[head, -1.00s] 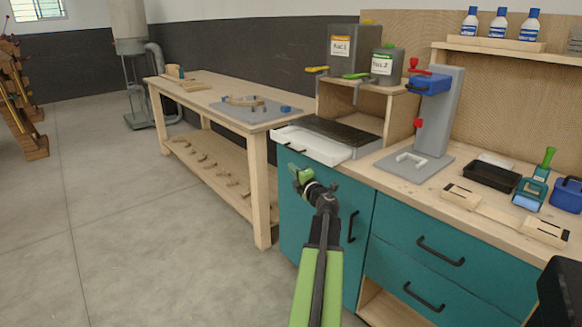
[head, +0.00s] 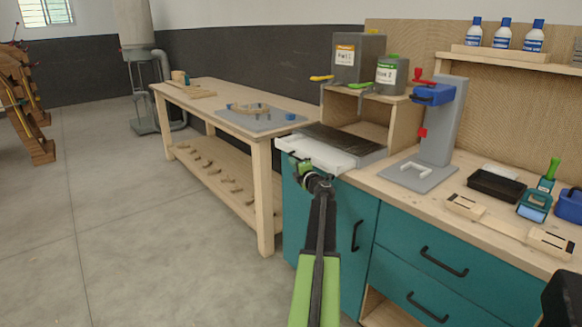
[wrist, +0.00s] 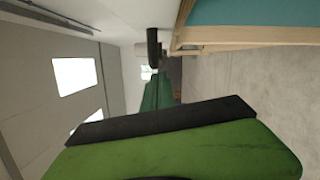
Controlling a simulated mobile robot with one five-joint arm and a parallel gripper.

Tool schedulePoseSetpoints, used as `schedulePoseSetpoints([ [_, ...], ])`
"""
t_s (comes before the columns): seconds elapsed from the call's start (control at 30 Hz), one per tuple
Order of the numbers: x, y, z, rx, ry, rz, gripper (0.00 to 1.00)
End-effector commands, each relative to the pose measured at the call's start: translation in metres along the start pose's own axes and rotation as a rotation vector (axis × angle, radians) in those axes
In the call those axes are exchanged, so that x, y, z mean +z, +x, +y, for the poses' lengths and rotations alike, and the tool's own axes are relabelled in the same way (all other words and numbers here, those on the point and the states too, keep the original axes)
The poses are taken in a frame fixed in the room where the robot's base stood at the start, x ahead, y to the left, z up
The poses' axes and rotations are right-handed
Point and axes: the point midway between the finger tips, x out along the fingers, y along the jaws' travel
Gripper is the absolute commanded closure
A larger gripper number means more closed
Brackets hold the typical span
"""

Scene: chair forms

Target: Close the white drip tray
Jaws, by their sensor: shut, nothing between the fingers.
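The gripper hides part of the tray's front. In the wrist view my green gripper (wrist: 160,100) fills the lower part, and the tray cannot be made out there.
A wooden box (head: 395,118) with two labelled containers stands behind the grate. A grey stand with a blue part (head: 433,95) is to the right. A wooden workbench (head: 200,93) stands at the left. The floor (head: 120,210) on the left is clear.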

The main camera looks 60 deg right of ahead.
Motion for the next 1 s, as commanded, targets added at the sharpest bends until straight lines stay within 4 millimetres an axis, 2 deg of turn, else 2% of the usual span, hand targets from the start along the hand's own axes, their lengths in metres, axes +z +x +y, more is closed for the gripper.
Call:
schedulePoseSetpoints([
  [0.43, 0.007, 0.001, -0.001, 0.0, 0.0, -0.001, 1.0],
  [0.7, 0.041, 0.01, -0.008, 0.0, 0.0, -0.002, 1.0],
  [1.0, 0.04, 0.008, -0.008, 0.0, 0.0, -0.001, 1.0],
])
